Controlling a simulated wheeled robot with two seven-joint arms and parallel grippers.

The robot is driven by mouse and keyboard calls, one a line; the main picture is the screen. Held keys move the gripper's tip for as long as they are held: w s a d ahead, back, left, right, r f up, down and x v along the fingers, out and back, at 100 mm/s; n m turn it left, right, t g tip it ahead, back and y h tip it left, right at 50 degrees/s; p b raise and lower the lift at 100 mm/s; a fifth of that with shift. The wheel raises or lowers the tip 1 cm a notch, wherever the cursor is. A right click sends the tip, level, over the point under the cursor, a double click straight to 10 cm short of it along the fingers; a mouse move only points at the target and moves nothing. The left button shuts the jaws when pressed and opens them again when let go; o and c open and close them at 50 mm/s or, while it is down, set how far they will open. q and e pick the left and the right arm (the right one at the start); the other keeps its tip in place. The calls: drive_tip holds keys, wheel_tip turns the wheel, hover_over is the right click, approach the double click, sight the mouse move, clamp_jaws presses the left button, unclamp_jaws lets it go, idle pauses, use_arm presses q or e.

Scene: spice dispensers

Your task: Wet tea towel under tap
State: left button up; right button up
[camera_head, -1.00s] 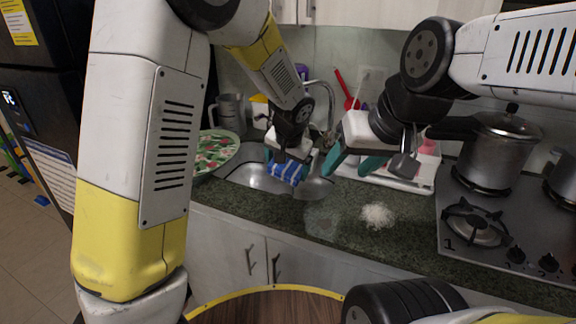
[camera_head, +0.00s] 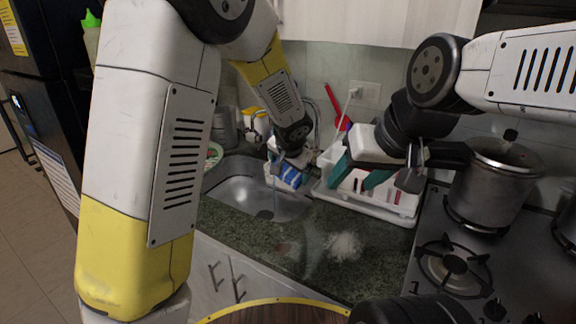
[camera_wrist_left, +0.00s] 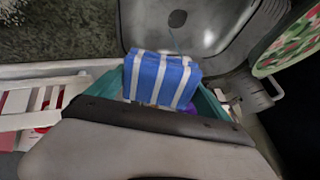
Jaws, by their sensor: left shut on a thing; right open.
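The tea towel (camera_head: 283,175) is a folded blue cloth with white stripes. My left gripper (camera_head: 289,168) is shut on it and holds it above the right side of the sink (camera_head: 235,192). In the left wrist view the towel (camera_wrist_left: 160,78) sits between my teal fingers, with the sink basin (camera_wrist_left: 205,25) beyond. The tap (camera_head: 312,108) is partly hidden behind my left arm. A thin bluish line like a water stream runs down beside the towel; I cannot tell whether it touches the towel. My right gripper (camera_head: 358,172) is open and empty in front of the dish rack.
The white dish rack (camera_head: 392,212) stands right of the sink. A white grainy patch (camera_head: 343,246) lies on the dark counter. The stove (camera_head: 440,285) with a steel pot (camera_head: 487,185) is at the right. A patterned round plate (camera_head: 213,155) is left of the sink.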

use_arm(q)
drive_tip(key=w+a+f, duration=0.1)
drive_tip(key=w+f, duration=0.1)
drive_tip(key=w, duration=1)
drive_tip(key=shift+a+f, duration=0.2)
drive_tip(key=shift+a, duration=0.2)
idle(0.3)
drive_tip(key=s+a, duration=0.4)
drive_tip(key=s, duration=0.2)
drive_tip(key=shift+s, duration=0.35)
idle(0.3)
drive_tip(key=shift+a, duration=0.15)
idle(0.5)
idle(0.5)
drive_tip(key=s+a+r, duration=0.2)
drive_tip(key=s+r, duration=0.2)
drive_tip(key=shift+a, duration=0.3)
